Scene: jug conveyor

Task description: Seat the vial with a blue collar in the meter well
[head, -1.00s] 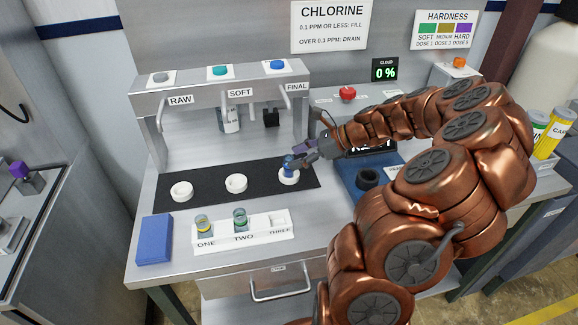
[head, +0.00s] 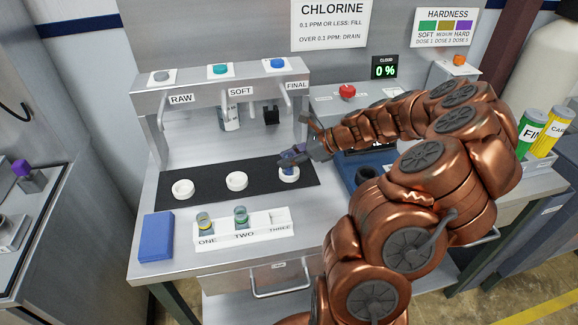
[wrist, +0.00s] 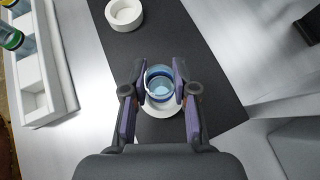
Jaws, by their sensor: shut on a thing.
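The vial with a blue collar (head: 288,169) is at the right-hand white ring (head: 289,178) on the dark mat, below the FINAL spout. In the wrist view, the vial (wrist: 160,87) stands between my fingers, with the white ring (wrist: 153,110) around or just beneath its base; I cannot tell if it rests in it. My gripper (head: 291,161) is shut on the vial near its top. The meter well (head: 366,174) is a dark round socket on the blue meter, right of my gripper and partly hidden by my arm.
Two empty white rings (head: 236,181) lie on the mat (head: 210,185). A blue block (head: 156,238) stands front left. Spouts (head: 288,98) hang above.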

